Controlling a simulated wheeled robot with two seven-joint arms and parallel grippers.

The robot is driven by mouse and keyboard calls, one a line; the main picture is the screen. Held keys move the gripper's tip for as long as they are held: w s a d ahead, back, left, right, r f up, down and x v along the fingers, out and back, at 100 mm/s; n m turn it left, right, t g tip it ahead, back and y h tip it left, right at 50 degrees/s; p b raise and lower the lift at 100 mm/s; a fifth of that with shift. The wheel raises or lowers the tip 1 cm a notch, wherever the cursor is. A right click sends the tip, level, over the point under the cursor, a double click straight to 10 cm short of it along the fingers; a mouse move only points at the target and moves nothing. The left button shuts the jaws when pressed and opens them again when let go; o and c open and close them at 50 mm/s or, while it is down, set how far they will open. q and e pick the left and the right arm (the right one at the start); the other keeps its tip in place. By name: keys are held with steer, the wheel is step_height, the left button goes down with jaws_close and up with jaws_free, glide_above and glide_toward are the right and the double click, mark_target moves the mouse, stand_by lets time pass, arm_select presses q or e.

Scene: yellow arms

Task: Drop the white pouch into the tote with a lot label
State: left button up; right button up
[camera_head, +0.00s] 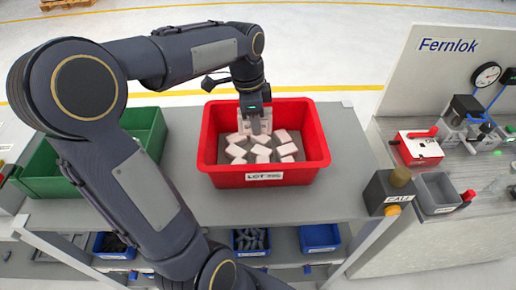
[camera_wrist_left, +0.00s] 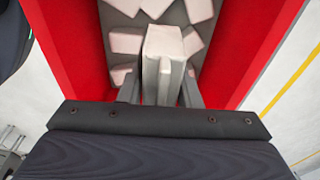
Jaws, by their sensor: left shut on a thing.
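The red tote (camera_head: 211,130) stands on the grey table with a white lot label (camera_head: 264,176) on its front wall. Several pale pouches or blocks (camera_head: 262,150) lie on its grey floor. My left gripper (camera_head: 257,124) points down inside the outline of the tote, toward its back half. It is shut on a white pouch, which stands upright between the two fingers in the left wrist view (camera_wrist_left: 163,62). The pouch's lower end is over the other pieces; I cannot tell whether it touches them. The tote's red walls show on both sides in the wrist view. My right gripper is out of view.
A green bin (camera_head: 146,130) stands at the left, partly behind my left arm. Small blue bins (camera_head: 320,238) sit on a lower shelf. At the right are a call box (camera_head: 390,192), a grey tray (camera_head: 438,192) and a red-white device (camera_head: 418,148).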

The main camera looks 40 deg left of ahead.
arm_select(q)
steer(key=shift+f, duration=0.6)
steer(key=o, duration=1.1)
steer(key=shift+c, duration=0.2)
steer(key=r, duration=0.8)
steer(key=shift+s+a, duration=0.35)
steer(key=shift+f, duration=0.1)
